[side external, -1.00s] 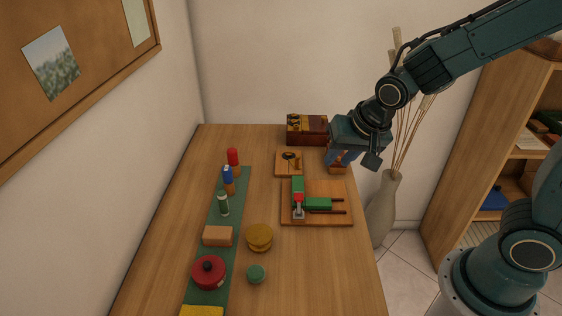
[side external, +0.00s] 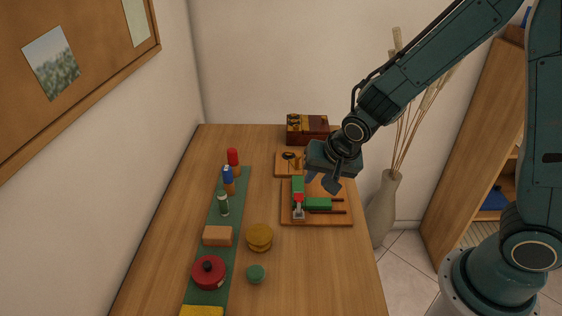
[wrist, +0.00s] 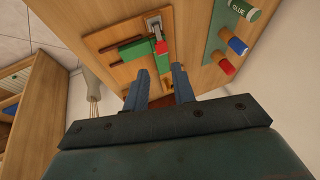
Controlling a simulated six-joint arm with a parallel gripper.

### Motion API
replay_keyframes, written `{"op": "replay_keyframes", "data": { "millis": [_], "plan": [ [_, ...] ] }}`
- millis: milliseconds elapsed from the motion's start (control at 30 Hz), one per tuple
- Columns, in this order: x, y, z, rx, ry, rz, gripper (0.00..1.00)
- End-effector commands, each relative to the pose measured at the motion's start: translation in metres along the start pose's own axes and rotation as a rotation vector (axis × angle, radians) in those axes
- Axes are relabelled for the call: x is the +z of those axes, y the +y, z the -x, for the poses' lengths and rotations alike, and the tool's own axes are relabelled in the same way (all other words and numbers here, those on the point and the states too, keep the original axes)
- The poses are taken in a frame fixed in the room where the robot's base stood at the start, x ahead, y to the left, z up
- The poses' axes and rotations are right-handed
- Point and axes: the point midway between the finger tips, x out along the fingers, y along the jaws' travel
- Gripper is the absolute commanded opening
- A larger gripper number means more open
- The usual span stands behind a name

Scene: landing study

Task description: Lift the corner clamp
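The corner clamp (side external: 299,197) has a green L-shaped body, a red block at the corner and a grey metal part. It lies on a wooden board (side external: 343,220) on the table, and it also shows in the wrist view (wrist: 134,51). My gripper (side external: 324,184) hangs above the far right part of the board, apart from the clamp. In the wrist view my gripper (wrist: 160,72) has its two blue fingers spread with a gap between them, and it holds nothing. The fingers partly cover the board's far area in the side view.
A smaller wooden board (side external: 283,170) with a dark item and a wooden box (side external: 306,128) stand behind. A green strip (side external: 214,262) on the left carries bottles, an orange block and a red pot (side external: 208,272). A yellow round thing (side external: 259,237) sits near the clamp board.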

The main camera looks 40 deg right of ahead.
Motion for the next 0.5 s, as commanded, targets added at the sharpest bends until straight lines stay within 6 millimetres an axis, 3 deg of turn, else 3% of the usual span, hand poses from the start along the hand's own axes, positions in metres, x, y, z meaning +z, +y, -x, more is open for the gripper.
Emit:
{"op": "replay_keyframes", "data": {
  "millis": [500],
  "plan": [
    [0.001, 0.001, -0.046, 0.004, -0.003, 0.0, 0.26]
  ]
}}
